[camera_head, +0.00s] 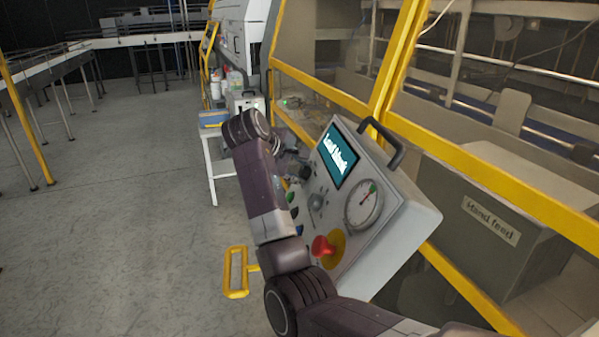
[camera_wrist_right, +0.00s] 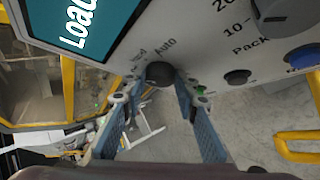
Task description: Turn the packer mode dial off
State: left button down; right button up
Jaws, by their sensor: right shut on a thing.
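The packer mode dial (camera_wrist_right: 160,73) is a round black knob near the edge of the control panel (camera_wrist_right: 205,50). The word "Auto" and another partly readable label are printed beside it. My right gripper (camera_wrist_right: 160,84) has its two blue-grey fingers on either side of the knob and is shut on it. In the head view my right gripper (camera_head: 294,158) reaches the panel's upper left edge, beside the screen (camera_head: 337,155), which shows "Load" and more text. The dial's pointer direction cannot be made out. My left gripper is not in view.
The panel also carries a grey knob (camera_head: 317,203), a gauge (camera_head: 363,205), a red emergency button (camera_head: 323,247) and several small buttons. A black handle (camera_head: 383,140) tops it. The floor at left is open.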

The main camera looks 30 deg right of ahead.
jog(key=n+y, duration=0.1)
jog(key=n+g+y, duration=0.1)
jog(key=n+g, duration=0.1)
jog(key=shift+w+d+r+n+y, duration=0.2)
jog(key=shift+d+r+n+y, duration=0.1)
jog(key=shift+y, duration=0.1)
dwell(0.4)
jog(key=o, duration=1.1)
jog(key=shift+a, duration=0.1)
jog(key=v, duration=1.2)
jog(key=shift+w, duration=0.15)
